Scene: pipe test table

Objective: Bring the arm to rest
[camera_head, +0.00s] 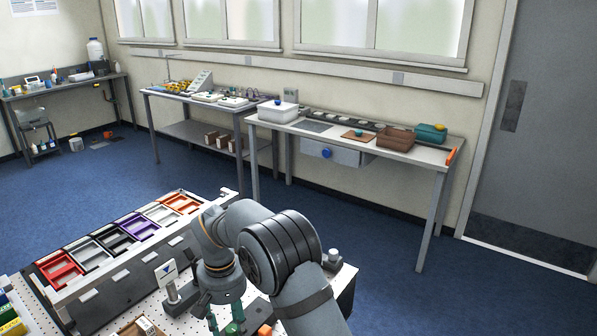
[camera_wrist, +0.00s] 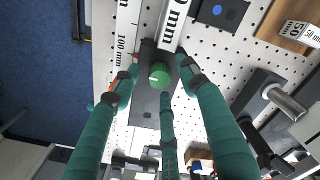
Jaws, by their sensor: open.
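My arm reaches down over the near pegboard table in the head view. My gripper (camera_head: 225,322) is low over that table, partly cut off by the bottom edge. In the wrist view its teal fingers (camera_wrist: 160,72) are spread apart, with dark joints near their tips. A round green knob (camera_wrist: 159,74) on a dark block shows between the fingertips. I cannot tell whether any finger touches it. Nothing is clearly held.
A row of coloured bins (camera_head: 138,226) stands left of my arm. A white sign with a blue mark (camera_head: 166,271) stands close to my gripper. White scale strips (camera_wrist: 172,22) and a metal cylinder (camera_wrist: 287,103) surround the fingers. Blue floor (camera_head: 330,225) behind is clear.

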